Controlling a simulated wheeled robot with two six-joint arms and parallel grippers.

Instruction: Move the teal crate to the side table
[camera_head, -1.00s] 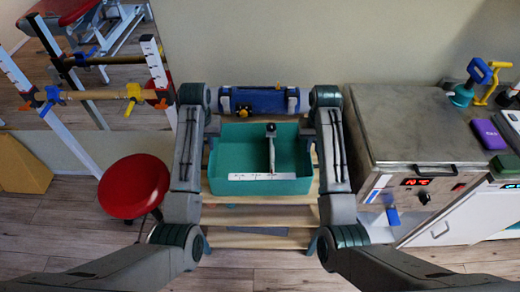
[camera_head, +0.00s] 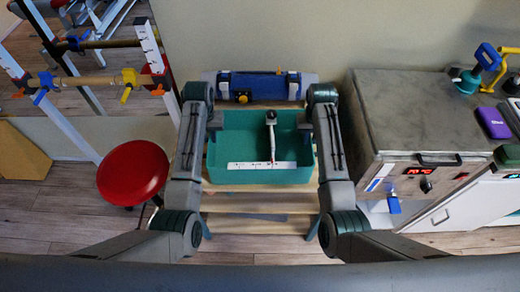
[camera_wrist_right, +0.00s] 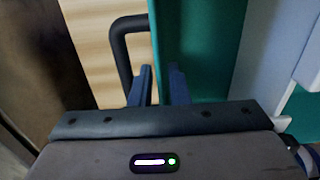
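The teal crate (camera_head: 222,176) sits on a slatted wooden rack in the middle of the head view. A white marked strip runs along its near side and a grey, dark-knobbed rod shows in it. My arms reach along both sides of it. My left gripper is mostly hidden behind my arm at the crate's left side. My right gripper (camera_wrist_right: 159,82) is at the crate's right side. In the right wrist view its two blue fingers are a small gap apart, beside a black handle (camera_wrist_right: 119,50) and against the teal wall.
A blue device (camera_head: 262,86) lies behind the crate. A metal-topped cabinet (camera_head: 415,115) with a red display stands close on the right, bearing several small items. A red stool (camera_head: 132,172) stands on the left. Slats of the wooden rack (camera_head: 260,227) show in front of the crate.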

